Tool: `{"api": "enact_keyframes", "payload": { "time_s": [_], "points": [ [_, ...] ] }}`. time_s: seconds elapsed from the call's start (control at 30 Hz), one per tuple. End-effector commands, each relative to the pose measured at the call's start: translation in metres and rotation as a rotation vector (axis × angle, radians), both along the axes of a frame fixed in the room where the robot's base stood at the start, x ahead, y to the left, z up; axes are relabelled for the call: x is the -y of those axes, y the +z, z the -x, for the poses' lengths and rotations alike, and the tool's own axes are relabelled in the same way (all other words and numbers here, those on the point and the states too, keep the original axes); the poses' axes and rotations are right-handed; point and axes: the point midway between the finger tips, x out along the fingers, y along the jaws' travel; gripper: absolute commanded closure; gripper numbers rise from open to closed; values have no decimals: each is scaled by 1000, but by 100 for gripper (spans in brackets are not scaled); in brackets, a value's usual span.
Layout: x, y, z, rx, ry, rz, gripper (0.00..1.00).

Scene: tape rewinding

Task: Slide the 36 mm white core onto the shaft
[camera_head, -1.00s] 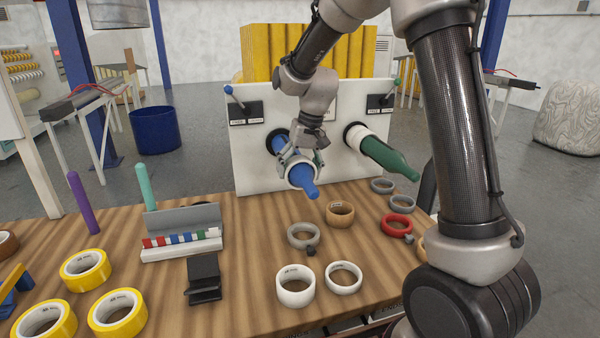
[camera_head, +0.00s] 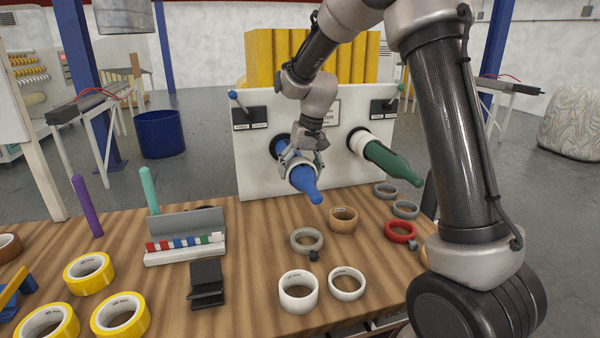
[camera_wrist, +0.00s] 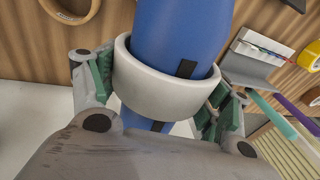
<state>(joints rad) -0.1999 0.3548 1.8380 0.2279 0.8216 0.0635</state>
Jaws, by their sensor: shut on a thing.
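My gripper (camera_wrist: 160,98) is shut on a white core (camera_wrist: 150,85), with green finger pads on both sides of it. The core is around the blue shaft (camera_wrist: 182,35), which passes through it and shows on both sides in the wrist view. In the head view the white core (camera_head: 302,178) sits partway along the blue shaft (camera_head: 311,191), whose tapered tip sticks out toward the table. My gripper hides part of the shaft near the white panel.
A green shaft (camera_head: 390,161) with a white ring at its base stands out from the panel (camera_head: 335,105) on the right. The wooden table (camera_head: 245,265) below carries white rings (camera_head: 298,291), a grey ring (camera_head: 306,240), a red ring (camera_head: 401,231) and yellow rolls (camera_head: 88,273).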

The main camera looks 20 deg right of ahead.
Motion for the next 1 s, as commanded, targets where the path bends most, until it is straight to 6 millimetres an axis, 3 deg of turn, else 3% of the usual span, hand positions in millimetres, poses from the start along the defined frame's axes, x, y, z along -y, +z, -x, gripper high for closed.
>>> {"api": "enact_keyframes", "payload": {
  "time_s": [0.07,0.1,0.2,0.67,1.0],
  "points": [
    [0,0,0,0,0,0,46],
    [0,0,0,0,0,0,15],
    [0,0,0,0,0,0,0],
    [1,7,0,2,0,0,0],
    [14,75,7,5,-1,-1,0]
  ]
}}
